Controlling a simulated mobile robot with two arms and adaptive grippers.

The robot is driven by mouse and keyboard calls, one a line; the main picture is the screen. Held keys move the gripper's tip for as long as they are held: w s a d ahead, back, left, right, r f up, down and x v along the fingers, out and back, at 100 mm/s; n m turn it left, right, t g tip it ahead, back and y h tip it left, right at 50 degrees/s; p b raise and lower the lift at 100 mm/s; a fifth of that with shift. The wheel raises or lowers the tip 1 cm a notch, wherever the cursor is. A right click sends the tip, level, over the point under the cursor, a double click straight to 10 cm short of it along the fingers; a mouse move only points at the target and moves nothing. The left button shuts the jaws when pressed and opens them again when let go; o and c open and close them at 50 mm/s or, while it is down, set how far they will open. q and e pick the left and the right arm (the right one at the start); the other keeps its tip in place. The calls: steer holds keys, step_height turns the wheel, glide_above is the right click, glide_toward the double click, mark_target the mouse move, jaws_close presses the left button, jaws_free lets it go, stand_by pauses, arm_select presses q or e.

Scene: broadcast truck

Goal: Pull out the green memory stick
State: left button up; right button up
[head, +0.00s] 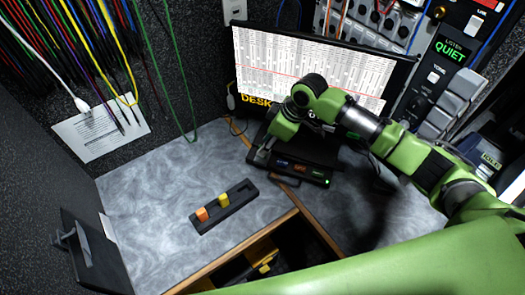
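A black box (310,178) stands on the desk below the monitor. Its front carries small blue, orange and green marks; the green one (318,173) is near its right end, above a lit green light. I cannot tell whether this green mark is the memory stick or a label. My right arm comes in from the right and bends down over the box. My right gripper (264,154) is at the box's left end, left of the green mark; its fingers are small and dark, and I cannot tell their opening. My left gripper is not in view.
A black holder (236,201) with an orange stick (202,214) and a yellow stick (223,200) lies on the grey desk (150,230), which is clear around it. A monitor (310,65) stands behind the box. Cables hang at the left. An open recess (275,262) lies in front.

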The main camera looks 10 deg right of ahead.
steer(key=x, duration=0.4)
steer(key=shift+w+d, duration=0.1)
steer(key=c, duration=0.9)
steer(key=shift+r, duration=0.1)
